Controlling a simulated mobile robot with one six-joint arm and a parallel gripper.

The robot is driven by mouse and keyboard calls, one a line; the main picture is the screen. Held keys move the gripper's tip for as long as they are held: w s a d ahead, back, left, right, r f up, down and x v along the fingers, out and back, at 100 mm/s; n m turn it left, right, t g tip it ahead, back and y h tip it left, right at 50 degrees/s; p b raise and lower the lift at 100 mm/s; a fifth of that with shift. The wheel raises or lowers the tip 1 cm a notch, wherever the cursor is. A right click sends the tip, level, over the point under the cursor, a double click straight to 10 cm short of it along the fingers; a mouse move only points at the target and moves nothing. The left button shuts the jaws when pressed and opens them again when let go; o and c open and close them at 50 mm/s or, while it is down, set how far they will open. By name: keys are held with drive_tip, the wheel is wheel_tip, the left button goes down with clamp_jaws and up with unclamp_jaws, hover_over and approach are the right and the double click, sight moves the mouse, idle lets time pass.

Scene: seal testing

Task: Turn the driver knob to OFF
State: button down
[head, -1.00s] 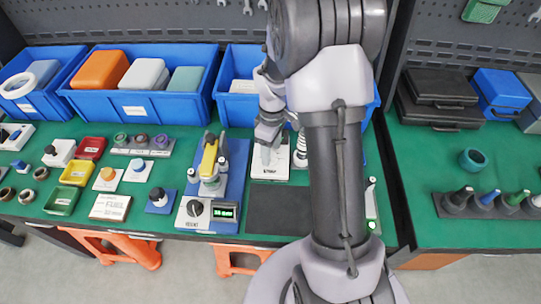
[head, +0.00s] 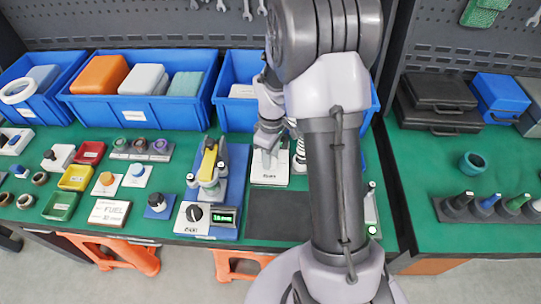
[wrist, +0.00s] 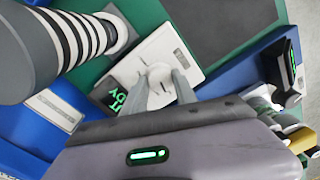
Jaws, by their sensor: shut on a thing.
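A white driver unit (head: 268,180) stands on the green bench under my gripper. It also shows in the wrist view (wrist: 186,48), with a dark display (wrist: 113,97) bearing green letters, partly hidden. Its pale round knob (wrist: 158,73) sits between my two fingers. My gripper (wrist: 160,84) is shut on this knob, with the fingers at either side of it. In the head view my gripper (head: 266,155) reaches down over the unit and hides the knob. The knob's pointer direction is not clear.
A black-and-white ringed post (wrist: 75,45) stands close beside my gripper. Left of the unit is a blue test rig (head: 235,185) with a black-knobbed vent box (head: 193,214). Blue bins (head: 140,110) line the back. A dark mat (head: 280,215) lies in front.

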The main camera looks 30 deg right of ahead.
sight(273, 159)
drive_tip(key=m, duration=0.3)
drive_tip(key=shift+m, duration=1.9)
drive_tip(key=c, duration=1)
unclamp_jaws()
wheel_tip(273, 159, up, 17)
drive_tip(key=p, duration=0.7)
drive_tip(key=shift+d+r, duration=0.2)
drive_tip(key=shift+d, duration=0.2)
drive_tip(key=shift+s, duration=0.1)
